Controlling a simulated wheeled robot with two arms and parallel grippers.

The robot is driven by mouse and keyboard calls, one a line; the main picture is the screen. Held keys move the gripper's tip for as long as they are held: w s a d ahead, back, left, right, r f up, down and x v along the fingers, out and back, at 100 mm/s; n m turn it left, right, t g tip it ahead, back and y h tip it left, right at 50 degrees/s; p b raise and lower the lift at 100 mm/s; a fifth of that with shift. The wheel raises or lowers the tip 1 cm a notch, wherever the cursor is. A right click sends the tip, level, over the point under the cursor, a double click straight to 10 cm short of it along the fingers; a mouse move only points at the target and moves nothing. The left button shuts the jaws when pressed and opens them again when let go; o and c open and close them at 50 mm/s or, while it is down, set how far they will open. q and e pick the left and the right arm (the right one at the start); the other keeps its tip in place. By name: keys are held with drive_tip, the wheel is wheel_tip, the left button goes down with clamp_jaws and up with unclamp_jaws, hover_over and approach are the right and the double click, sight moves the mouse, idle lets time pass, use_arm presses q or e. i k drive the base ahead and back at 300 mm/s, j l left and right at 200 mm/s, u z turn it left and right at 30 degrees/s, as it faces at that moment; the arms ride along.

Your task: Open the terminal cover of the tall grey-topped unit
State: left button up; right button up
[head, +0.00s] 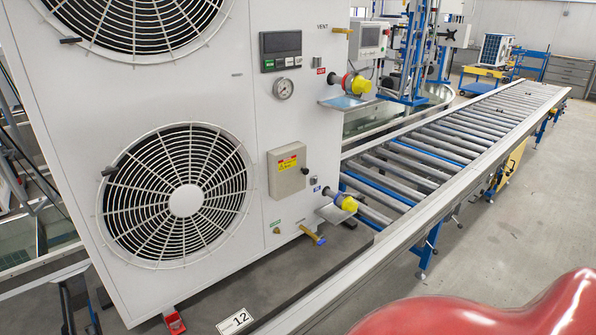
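A tall white unit (255,110) with two round fan grilles fills the left and middle of the head view. Its top is cut off by the frame, so I cannot see the top's colour. A light grey terminal cover (283,183) sits low on its right front part, with a yellow and red warning label and a dark knob (306,171) at its right edge. The cover looks closed, flat against the panel. Neither of my grippers is in view, and nothing touches the cover.
A pressure gauge (283,89) and a display (281,50) are above the cover. A roller conveyor (450,145) runs back right. Floor beyond it is open.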

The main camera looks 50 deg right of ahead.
sight(288, 170)
drive_tip(key=z, duration=1.5)
